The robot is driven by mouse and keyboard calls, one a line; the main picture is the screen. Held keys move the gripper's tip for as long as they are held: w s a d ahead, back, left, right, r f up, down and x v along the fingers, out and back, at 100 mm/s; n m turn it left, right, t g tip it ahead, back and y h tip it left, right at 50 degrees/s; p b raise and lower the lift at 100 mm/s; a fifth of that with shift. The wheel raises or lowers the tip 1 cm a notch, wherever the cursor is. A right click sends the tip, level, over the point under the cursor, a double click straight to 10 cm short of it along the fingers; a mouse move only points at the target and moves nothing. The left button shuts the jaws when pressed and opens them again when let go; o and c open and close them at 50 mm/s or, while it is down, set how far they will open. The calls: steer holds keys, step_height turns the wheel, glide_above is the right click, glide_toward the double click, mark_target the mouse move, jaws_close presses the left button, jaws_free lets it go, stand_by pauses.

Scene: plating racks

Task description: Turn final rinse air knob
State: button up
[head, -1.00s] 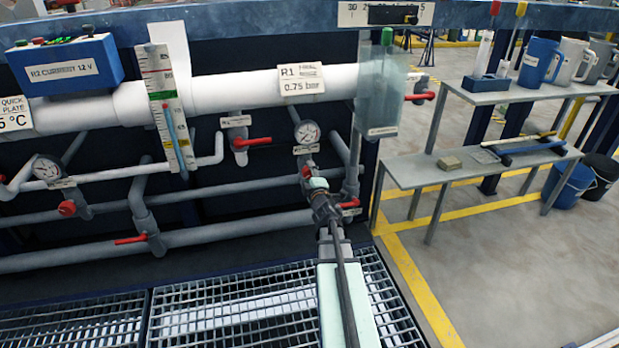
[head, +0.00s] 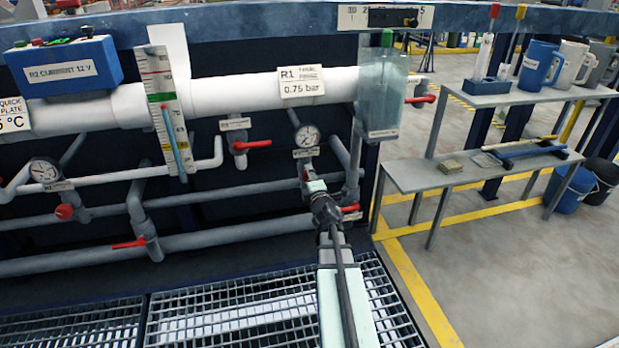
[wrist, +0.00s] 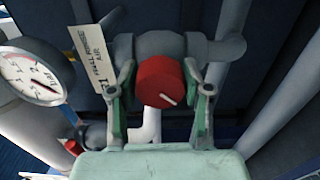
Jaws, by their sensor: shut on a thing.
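The red round knob (wrist: 161,82) is in the middle of the wrist view, on a grey valve body, with a white pointer line slanting to its lower right. A tilted tag reading "FINAL RINSE AIR" (wrist: 93,57) is to its left. My gripper (wrist: 160,84) has one green finger on each side of the knob and is shut on it. In the head view my gripper (head: 313,181) reaches the pipework below the R1 gauge (head: 307,136) and mostly hides the knob.
A white-faced gauge (wrist: 33,77) is close to my left finger in the wrist view. Red-handled valves (head: 252,144) sit on nearby pipes. Metal grating (head: 230,313) lies below my arm. Grey shelves (head: 450,178) stand at right.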

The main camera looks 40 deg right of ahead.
steer(key=o, duration=1.2)
steer(key=shift+c, duration=0.2)
steer(key=v, duration=0.7)
steer(key=shift+s, duration=0.2)
steer(key=shift+a, duration=0.1)
